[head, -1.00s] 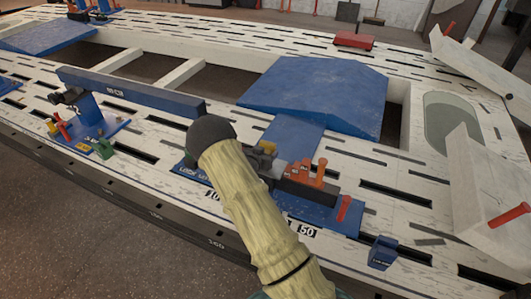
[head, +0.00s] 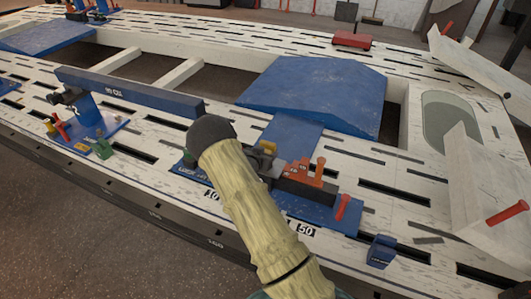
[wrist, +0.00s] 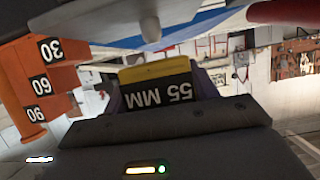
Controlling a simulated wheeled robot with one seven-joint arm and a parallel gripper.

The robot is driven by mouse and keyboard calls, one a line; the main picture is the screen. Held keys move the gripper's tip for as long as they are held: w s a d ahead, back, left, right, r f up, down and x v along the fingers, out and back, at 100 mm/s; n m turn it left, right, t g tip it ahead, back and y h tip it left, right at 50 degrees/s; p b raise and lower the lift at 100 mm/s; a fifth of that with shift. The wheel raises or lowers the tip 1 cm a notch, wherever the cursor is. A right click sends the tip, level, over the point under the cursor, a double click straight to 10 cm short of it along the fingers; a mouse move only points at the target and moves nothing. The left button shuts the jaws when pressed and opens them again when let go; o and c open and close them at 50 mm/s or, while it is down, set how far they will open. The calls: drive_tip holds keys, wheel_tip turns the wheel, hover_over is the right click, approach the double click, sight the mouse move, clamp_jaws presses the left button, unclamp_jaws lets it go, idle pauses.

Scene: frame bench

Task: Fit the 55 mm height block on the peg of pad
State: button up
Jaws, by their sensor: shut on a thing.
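The 55 mm height block shows in the wrist view as a black piece with a yellow band (wrist: 155,72) and an upside-down "55 MM" label. My gripper (wrist: 160,98) is shut on it, with dark fingers at its two sides. In the head view my gripper (head: 266,160) is mostly hidden behind my arm, near a blue base plate (head: 325,213) on the bench. A small yellow part shows beside it, but I cannot tell whether it is the block. I cannot make out the pad's peg for certain; the block's lower end is hidden.
Orange stepped blocks (head: 303,170) stand just right of my gripper; in the wrist view they carry number labels (wrist: 48,80). A red-orange pin (head: 343,206) and a small blue block (head: 382,251) are farther right. A blue beam (head: 130,92) is at left, a blue ramp (head: 315,95) behind.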

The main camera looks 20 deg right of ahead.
drive_tip(key=shift+f+b, duration=1.15)
drive_tip(key=shift+f, duration=0.7)
drive_tip(key=o, duration=1.5)
drive_tip(key=shift+o, duration=0.3)
drive_tip(key=shift+f, duration=0.1)
drive_tip(key=shift+s+a, duration=0.1)
drive_tip(key=p+v, duration=0.4)
drive_tip(key=v, duration=1.3)
drive_tip(key=shift+r, duration=0.2)
